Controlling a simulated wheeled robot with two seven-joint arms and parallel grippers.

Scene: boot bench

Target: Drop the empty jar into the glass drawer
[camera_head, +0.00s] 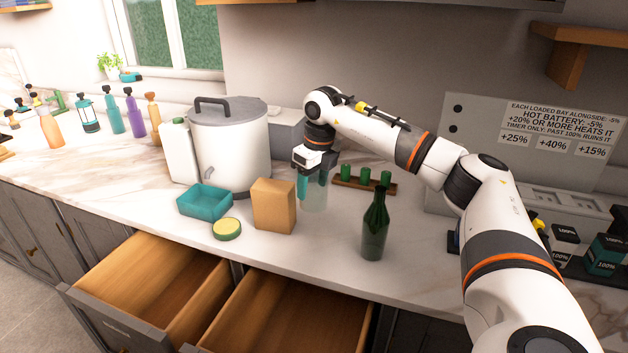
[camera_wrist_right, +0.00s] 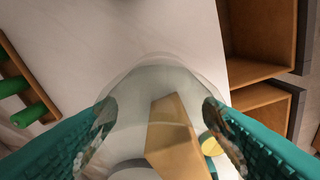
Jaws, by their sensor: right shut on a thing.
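A clear, empty-looking jar (camera_head: 316,197) is at the counter behind the green bottle, below my right gripper (camera_head: 312,183). My right gripper is shut on the jar. In the wrist view the see-through jar (camera_wrist_right: 150,80) fills the space between the two teal fingers of the gripper (camera_wrist_right: 160,125). I cannot tell whether its base touches the counter. Two wooden drawers stand open below the front edge, a left one (camera_head: 150,275) and a right one (camera_head: 290,315); both look empty where seen. Their labels are too small to read. My left gripper is not in view.
A brown box (camera_head: 273,205), a yellow-topped green tin (camera_head: 227,229) and a teal tray (camera_head: 204,201) stand left of the jar, near the drawers. A dark green bottle (camera_head: 375,227) stands to its right. A rack with green cylinders (camera_head: 364,180) lies behind. A large lidded pot (camera_head: 229,150) stands back left.

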